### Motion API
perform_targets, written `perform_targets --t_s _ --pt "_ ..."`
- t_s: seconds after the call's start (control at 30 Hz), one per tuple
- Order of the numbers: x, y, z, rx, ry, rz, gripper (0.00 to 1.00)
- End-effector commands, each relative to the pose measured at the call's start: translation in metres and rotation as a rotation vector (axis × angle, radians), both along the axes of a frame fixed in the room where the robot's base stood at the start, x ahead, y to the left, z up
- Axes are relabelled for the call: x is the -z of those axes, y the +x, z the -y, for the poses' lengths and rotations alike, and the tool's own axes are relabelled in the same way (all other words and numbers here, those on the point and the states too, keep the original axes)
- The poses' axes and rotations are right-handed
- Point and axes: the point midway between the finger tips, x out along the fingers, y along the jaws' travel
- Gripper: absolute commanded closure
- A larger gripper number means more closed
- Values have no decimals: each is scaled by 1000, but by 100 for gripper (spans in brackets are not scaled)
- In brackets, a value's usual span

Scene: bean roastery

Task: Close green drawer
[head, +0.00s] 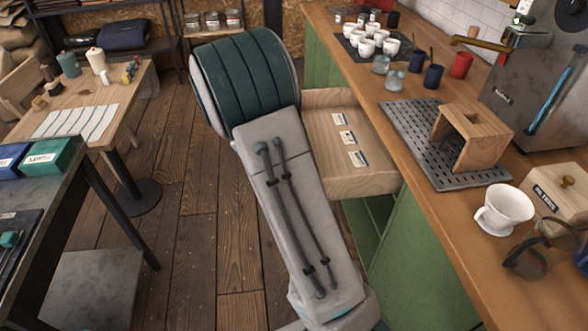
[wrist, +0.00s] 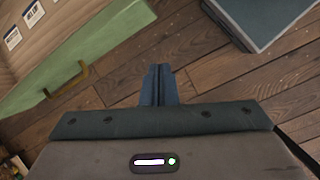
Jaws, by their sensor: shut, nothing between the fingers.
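The green drawer is pulled out from the green counter (head: 424,262). Its pale wooden inside (head: 318,140) shows in the head view, with several white labelled cards (head: 347,137) lying in it. My arm hides its front there. In the wrist view the green drawer front (wrist: 105,43) crosses the upper left, with a brass handle (wrist: 66,80) on it. My gripper (wrist: 158,72) is shut and empty, over the wooden floor, to the right of the handle and apart from it in the picture. My gripper is hidden behind my arm in the head view.
The wooden countertop (head: 400,120) holds cups, a metal drip tray (head: 428,150), a wooden stand (head: 478,135) and a white dripper (head: 503,208). A dark table (head: 40,200) stands at left, and a wooden table (head: 75,100) behind it. Plank floor (head: 200,230) lies clear between.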

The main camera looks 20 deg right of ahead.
Motion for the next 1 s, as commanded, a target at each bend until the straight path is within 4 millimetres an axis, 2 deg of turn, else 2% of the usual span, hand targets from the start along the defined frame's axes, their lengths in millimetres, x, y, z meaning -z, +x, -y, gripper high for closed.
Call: perform_targets --t_s 0.03,0.2,0.43,0.67,0.77,1.0 --pt "13 13 1 -46 -35 -40 100" --pt "48 48 6 -204 -143 -165 100" --pt "79 77 7 -353 -249 -288 100" --pt "92 83 10 -397 -279 -327 100" --pt "100 80 19 -396 -279 -330 100" --pt "134 70 53 -393 -279 -330 100"
